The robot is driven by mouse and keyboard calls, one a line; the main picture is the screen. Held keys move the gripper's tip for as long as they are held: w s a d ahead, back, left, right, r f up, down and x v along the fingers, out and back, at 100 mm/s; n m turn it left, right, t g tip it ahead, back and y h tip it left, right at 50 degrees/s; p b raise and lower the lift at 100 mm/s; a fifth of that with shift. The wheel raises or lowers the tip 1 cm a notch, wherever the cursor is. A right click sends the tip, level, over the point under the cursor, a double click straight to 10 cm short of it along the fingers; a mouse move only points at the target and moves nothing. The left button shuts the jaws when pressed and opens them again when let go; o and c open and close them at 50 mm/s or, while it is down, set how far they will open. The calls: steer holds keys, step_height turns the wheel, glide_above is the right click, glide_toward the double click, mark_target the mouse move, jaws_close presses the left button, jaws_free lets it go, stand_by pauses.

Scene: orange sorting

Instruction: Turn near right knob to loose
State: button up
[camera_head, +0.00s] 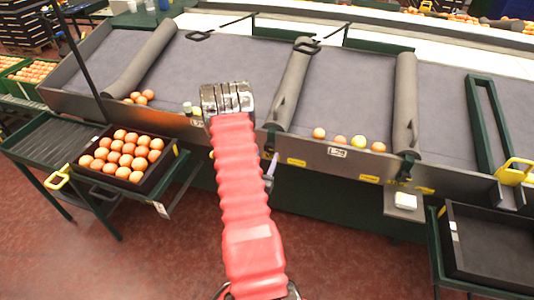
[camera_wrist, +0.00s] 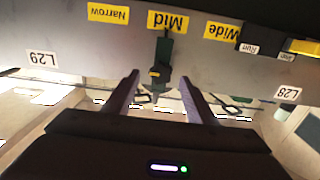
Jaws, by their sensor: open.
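In the wrist view my gripper (camera_wrist: 158,77) is open, with its two dark fingers apart and nothing held between them. A dark green lever-like knob (camera_wrist: 164,48) with a small yellow tag stands on the grey front panel, under the upside-down "Mid" label, in line with the gap between the fingertips. I cannot tell whether the fingers touch it. "Narrow" and "Wide" labels sit on either side of it. In the head view my red arm hides most of my gripper; a purple finger (camera_head: 271,164) shows beside the panel. No "loose" mark is readable.
Oranges (camera_head: 340,139) lie along the belt's front edge between two grey rollers. A black crate of oranges (camera_head: 172,157) stands at left. An empty black crate (camera_head: 453,259) stands at lower right. Red floor in front is clear.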

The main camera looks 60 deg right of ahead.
mark_target(269, 149)
steer(key=shift+w+d, duration=0.15)
steer(key=shift+d, duration=0.7)
steer(key=shift+w+d, duration=0.15)
steer(key=shift+d, duration=0.65)
steer(key=shift+c, duration=0.4)
steer(key=c, duration=0.9)
steer(key=shift+a, duration=0.15)
steer(key=shift+c, duration=0.3)
